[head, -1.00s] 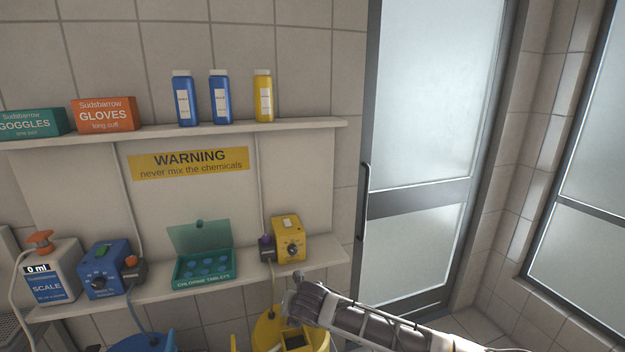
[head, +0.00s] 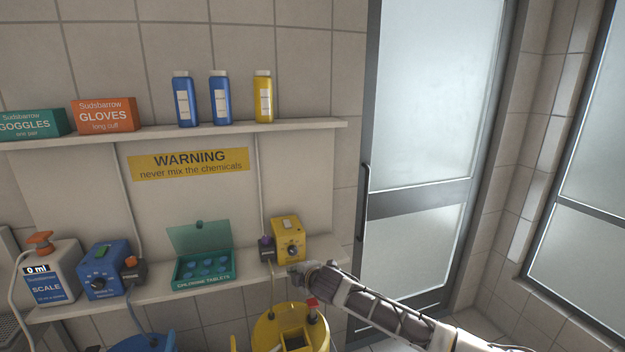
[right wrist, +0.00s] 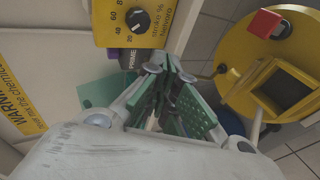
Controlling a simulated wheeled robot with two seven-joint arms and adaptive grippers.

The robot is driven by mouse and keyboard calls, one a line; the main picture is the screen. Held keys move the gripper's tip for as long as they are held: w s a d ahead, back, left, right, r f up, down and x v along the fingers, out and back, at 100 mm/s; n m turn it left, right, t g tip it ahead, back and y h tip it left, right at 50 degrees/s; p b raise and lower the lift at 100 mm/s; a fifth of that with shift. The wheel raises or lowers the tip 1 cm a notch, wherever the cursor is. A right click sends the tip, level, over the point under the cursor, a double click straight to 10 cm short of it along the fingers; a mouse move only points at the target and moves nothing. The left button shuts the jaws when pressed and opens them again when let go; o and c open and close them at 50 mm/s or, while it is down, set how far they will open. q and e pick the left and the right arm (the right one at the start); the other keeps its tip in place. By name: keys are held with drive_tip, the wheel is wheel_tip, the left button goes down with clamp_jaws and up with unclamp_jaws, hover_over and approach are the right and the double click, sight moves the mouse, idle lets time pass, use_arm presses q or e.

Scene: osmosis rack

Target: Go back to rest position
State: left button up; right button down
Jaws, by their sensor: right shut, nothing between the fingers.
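My right gripper (head: 284,270) is in the lower middle of the head view, in front of the lower shelf's right part. It is just below the yellow dosing pump (head: 289,242) and above the yellow drum (head: 272,328). In the right wrist view its green-padded fingers (right wrist: 178,95) are together, with nothing between them. The pump's dial face (right wrist: 135,20) shows beyond the fingers at the top, and the drum (right wrist: 236,72) is at the right. I cannot tell how near the fingers are to the pump. My left gripper is out of view.
The lower shelf (head: 156,292) also holds a scale bottle (head: 47,285), a blue pump (head: 98,285) and an open green chlorine tablet box (head: 203,283). A blue drum (head: 145,343) stands below. The floor by the glass door (head: 420,120) is free.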

drive_tip(key=w+d+r+m+t, duration=0.2)
drive_tip(key=w+d+r+m, duration=0.1)
drive_tip(key=w+d+m, duration=0.4)
drive_tip(key=w+d+f+m+h, duration=0.2)
drive_tip(key=w+d+f+m, duration=0.25)
drive_tip(key=d+f, duration=0.45)
drive_tip(key=s+d+f+m+g+h, duration=0.15)
drive_tip(key=s+d+f, duration=0.3)
drive_tip(key=f, duration=0.45)
drive_tip(key=s+d+f+m, duration=0.2)
drive_tip(key=s+d+f, duration=0.25)
drive_tip(key=f, duration=0.45)
drive_tip(key=s+d+f+m+g+h, duration=0.1)
drive_tip(key=s+d+f, duration=0.3)
drive_tip(key=f, duration=0.6)
drive_tip(key=s+d+f+m+g+h, duration=0.1)
drive_tip(key=s+d+f+m+g, duration=0.15)
drive_tip(key=s+f, duration=1.1)
drive_tip(key=s+d+f+m+g+h, duration=0.1)
drive_tip(key=s+d+f+g, duration=0.15)
drive_tip(key=s+f, duration=1.05)
drive_tip(key=s+a+f+g, duration=0.1)
drive_tip(key=s+f+g, duration=0.1)
drive_tip(key=s, duration=1.7)
drive_tip(key=s+a+f+g, duration=0.1)
drive_tip(key=s+f+g, duration=0.1)
drive_tip(key=s, duration=1.7)
drive_tip(key=shift+s+a+f+y, duration=0.2)
drive_tip(key=shift+s+f+y, duration=0.15)
drive_tip(key=shift+f, duration=0.4)
